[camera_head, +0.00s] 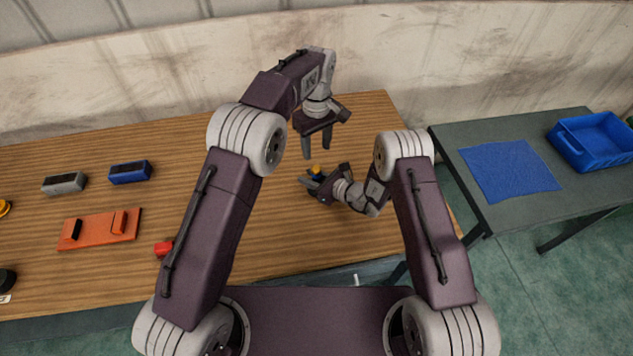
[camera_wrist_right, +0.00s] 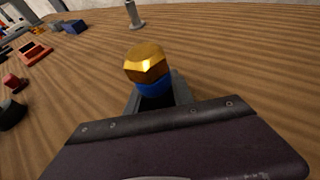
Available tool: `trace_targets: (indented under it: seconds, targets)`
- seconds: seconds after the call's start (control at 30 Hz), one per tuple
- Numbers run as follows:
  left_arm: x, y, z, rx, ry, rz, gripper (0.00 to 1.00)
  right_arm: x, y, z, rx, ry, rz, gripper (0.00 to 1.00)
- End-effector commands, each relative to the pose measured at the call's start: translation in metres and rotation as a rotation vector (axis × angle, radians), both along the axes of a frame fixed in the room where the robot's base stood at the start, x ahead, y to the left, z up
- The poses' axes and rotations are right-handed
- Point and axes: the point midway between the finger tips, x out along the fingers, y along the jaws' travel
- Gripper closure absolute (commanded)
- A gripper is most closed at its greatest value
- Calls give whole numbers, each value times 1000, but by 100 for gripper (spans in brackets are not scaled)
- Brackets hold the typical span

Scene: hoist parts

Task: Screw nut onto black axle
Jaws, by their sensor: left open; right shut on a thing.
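A gold hex nut (camera_wrist_right: 147,62) sits on top of a blue ring-like part (camera_wrist_right: 153,88) in the right wrist view, touching it. Below the blue part is a dark piece (camera_wrist_right: 155,101), apparently the black axle, largely hidden between the fingers. My right gripper (camera_head: 312,180) is shut on this dark piece and holds the stack roughly upright over the table. The nut (camera_head: 316,169) shows as a small yellow spot in the head view. How far it is threaded cannot be seen. My left gripper (camera_head: 317,151) is open and empty, pointing down, above and behind the nut.
The wooden table (camera_head: 90,285) holds an orange tray (camera_head: 100,229), a blue block (camera_head: 130,172), a grey block (camera_head: 64,183) and a red piece (camera_head: 163,248) at left. A grey post (camera_wrist_right: 133,15) shows in the wrist view. A side table (camera_head: 455,140) has a blue mat (camera_head: 508,165) and blue bin (camera_head: 590,160).

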Motion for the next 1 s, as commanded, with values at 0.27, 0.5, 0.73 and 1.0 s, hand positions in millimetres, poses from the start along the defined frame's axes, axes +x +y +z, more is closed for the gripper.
trace_targets:
  seconds: [0.27, 0.5, 0.73, 1.0]
  targets:
    - [0, 0, 0, 0, 0, 576, 54, 0, 0, 0, -1, -1, 0, 100]
    - [0, 0, 0, 0, 0, 1070, 54, 0, 0, 0, -1, -1, 0, 100]
    - [0, 0, 0, 0, 0, 1169, 54, 0, 0, 0, -1, -1, 0, 100]
    - [0, 0, -6, 1, 1, 1167, 54, 0, 0, 0, 0, -1, 0, 100]
